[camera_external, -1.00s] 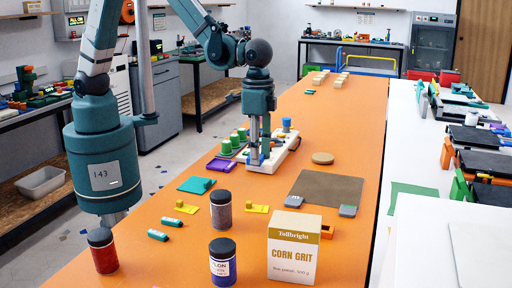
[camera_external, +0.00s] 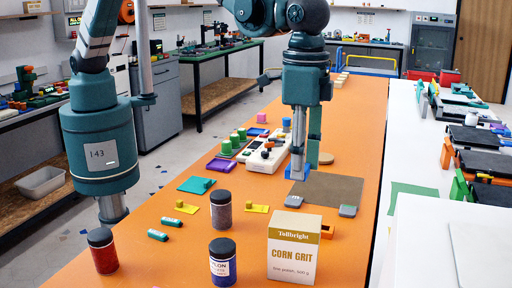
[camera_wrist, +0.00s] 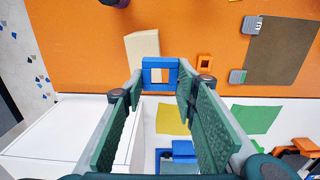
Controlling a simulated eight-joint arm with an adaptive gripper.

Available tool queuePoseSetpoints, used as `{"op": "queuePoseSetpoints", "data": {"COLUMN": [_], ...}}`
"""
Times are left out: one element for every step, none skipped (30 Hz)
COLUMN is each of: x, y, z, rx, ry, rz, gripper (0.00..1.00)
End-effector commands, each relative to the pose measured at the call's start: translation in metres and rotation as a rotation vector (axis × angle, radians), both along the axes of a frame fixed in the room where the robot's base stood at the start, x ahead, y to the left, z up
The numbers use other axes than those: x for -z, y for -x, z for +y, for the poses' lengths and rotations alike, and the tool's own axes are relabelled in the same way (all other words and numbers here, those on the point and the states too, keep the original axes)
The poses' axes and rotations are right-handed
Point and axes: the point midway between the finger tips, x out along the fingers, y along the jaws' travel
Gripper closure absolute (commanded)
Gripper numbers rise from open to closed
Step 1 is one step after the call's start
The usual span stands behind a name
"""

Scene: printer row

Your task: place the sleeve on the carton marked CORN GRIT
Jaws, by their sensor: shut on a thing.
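The carton marked CORN GRIT (camera_external: 294,258) stands upright on the orange table near the front, its label facing the external camera. In the wrist view a cream shape (camera_wrist: 143,44), which looks like the carton, lies just beyond the sleeve. The sleeve, a blue square frame with an open middle (camera_wrist: 160,63), is between my fingertips. My gripper (camera_wrist: 161,86) is shut on it. In the external view my gripper (camera_external: 303,170) points down by the brown mat's far left part, behind the carton and apart from it. Blue of the sleeve (camera_external: 294,174) shows at its tips.
Jars with dark lids (camera_external: 222,262) stand left of the carton. An orange hollow block (camera_external: 327,231) sits just right of it. Grey blocks (camera_external: 347,211) lie at the front of the brown mat (camera_external: 335,188). A white power strip (camera_external: 262,158) is left of my gripper.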

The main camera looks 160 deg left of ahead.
Motion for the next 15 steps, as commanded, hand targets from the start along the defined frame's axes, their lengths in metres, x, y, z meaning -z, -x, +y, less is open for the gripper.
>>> {"op": "queuePoseSetpoints", "data": {"x": [-0.006, -0.007, -0.009, -0.009, -0.010, -0.011, -0.011, -0.012, -0.012, -0.012, -0.012, -0.012, -0.012, -0.012, -0.011], "y": [-0.010, -0.015, -0.020, -0.023, -0.026, -0.028, -0.030, -0.031, -0.032, -0.032, -0.032, -0.032, -0.032, -0.032, -0.032], "z": [-0.005, -0.007, -0.010, -0.011, -0.013, -0.014, -0.015, -0.015, -0.016, -0.016, -0.016, -0.016, -0.016, -0.016, -0.016], "rx": [0.004, 0.004, 0.005, 0.005, 0.006, 0.006, 0.006, 0.007, 0.007, 0.007, 0.007, 0.007, 0.007, 0.007, 0.007], "ry": [0.000, 0.000, 0.000, 0.000, 0.000, 0.000, 0.000, 0.000, 0.000, 0.000, 0.000, 0.000, 0.000, 0.000, 0.000], "rz": [0.000, 0.000, 0.000, 0.000, 0.000, 0.000, 0.000, 0.000, 0.000, 0.000, 0.000, 0.000, 0.000, 0.000, 0.000], "gripper": [0.76, 0.76, 0.76, 0.76, 0.76, 0.76, 0.76, 0.76, 0.76, 0.76, 0.76, 0.76, 0.76, 0.76, 0.76]}}
